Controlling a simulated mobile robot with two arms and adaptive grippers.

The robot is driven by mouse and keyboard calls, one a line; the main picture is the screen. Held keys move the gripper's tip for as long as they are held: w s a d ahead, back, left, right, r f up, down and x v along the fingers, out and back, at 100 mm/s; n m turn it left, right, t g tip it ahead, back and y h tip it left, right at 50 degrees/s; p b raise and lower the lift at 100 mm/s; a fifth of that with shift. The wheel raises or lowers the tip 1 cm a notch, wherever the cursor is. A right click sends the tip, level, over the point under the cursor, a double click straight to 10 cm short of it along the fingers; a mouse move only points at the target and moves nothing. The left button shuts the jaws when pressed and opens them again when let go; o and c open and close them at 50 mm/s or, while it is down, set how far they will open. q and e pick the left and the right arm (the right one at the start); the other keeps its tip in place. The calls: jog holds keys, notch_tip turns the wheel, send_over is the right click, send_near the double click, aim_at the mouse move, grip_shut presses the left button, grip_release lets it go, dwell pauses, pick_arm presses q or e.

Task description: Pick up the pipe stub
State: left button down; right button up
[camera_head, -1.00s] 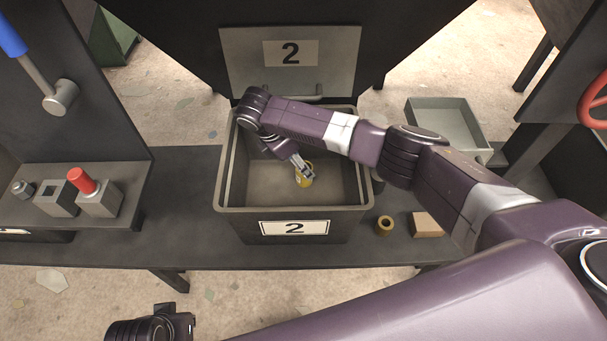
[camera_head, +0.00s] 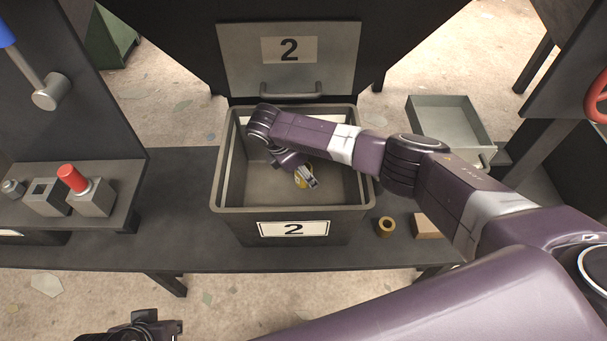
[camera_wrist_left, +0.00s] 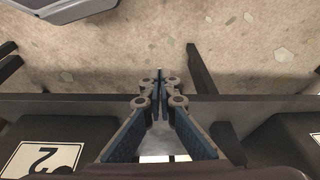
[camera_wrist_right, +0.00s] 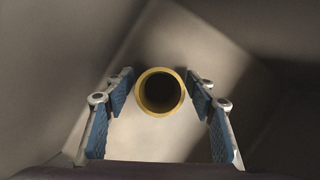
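The yellow pipe stub (camera_head: 301,183) is inside the grey bin marked 2 (camera_head: 218,185), partly hidden by my right gripper (camera_head: 309,178). In the right wrist view the pipe stub (camera_wrist_right: 161,92) shows end-on as a yellow ring with a dark bore. My right gripper (camera_wrist_right: 160,95) is open, with one finger on each side of the stub and a narrow gap on both sides. My left gripper (camera_wrist_left: 160,80) is shut and empty, its fingertips together. In the head view only a little of it shows at the bottom left edge.
A brass ring (camera_head: 385,226) and a tan block (camera_head: 426,226) lie on the dark bench right of the bin. A grey tray (camera_head: 447,121) stands behind them. Grey blocks, one with a red peg (camera_head: 73,178), sit on the left shelf. The bin walls surround my right gripper.

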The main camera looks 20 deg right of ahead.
jog(key=c, duration=0.7)
jog(key=shift+c, duration=0.3)
jog(key=shift+r, duration=0.15)
